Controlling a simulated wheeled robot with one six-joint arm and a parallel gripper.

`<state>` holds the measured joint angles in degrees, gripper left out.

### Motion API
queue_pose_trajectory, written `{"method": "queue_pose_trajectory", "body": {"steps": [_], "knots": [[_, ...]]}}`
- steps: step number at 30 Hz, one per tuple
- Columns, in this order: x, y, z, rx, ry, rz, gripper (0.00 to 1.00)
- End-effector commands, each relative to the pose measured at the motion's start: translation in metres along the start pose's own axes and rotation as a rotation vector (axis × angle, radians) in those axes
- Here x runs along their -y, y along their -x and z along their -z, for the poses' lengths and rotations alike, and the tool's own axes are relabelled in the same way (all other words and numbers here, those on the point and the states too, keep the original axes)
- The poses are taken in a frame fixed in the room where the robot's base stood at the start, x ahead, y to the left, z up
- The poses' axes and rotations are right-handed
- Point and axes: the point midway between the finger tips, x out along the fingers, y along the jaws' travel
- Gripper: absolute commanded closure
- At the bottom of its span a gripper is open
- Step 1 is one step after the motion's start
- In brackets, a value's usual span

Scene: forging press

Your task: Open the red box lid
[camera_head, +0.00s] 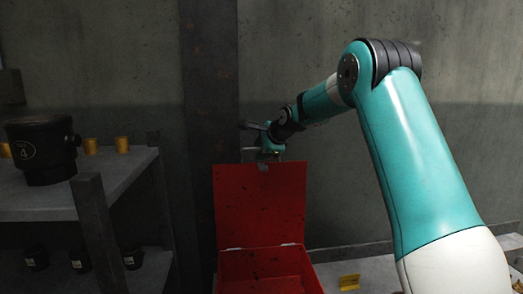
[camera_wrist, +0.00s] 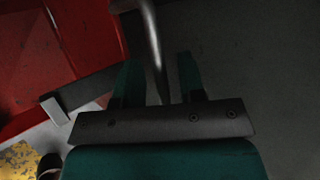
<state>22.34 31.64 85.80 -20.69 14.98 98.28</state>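The red box (camera_head: 268,268) stands low in the centre of the head view. Its red lid (camera_head: 258,206) is raised nearly upright behind the box opening. My gripper (camera_head: 266,152) is at the lid's top edge, by a small grey metal piece (camera_head: 263,167). In the wrist view my gripper's two teal fingers (camera_wrist: 160,64) are spread apart. A grey metal bar (camera_wrist: 150,32) runs between them, with visible gaps to both fingers. The red surface (camera_wrist: 35,60) fills the upper left there. Whether the bar touches a finger deeper in is hard to tell.
A grey shelf (camera_head: 130,178) with a black pot (camera_head: 42,150), yellow cylinders (camera_head: 122,145) and small black containers stands at the left. A dark column (camera_head: 211,90) and a concrete wall rise behind the lid. A yellow tag (camera_head: 349,282) sits right of the box.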

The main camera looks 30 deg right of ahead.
Motion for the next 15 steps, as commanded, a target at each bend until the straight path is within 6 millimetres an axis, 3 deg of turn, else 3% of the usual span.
{"method": "queue_pose_trajectory", "body": {"steps": [8, 15], "knots": [[0.0, 0.015, 0.001, -0.002, 0.001, 0.005, 0.63], [-0.001, 0.071, 0.003, -0.004, 0.0, 0.008, 0.63]]}}
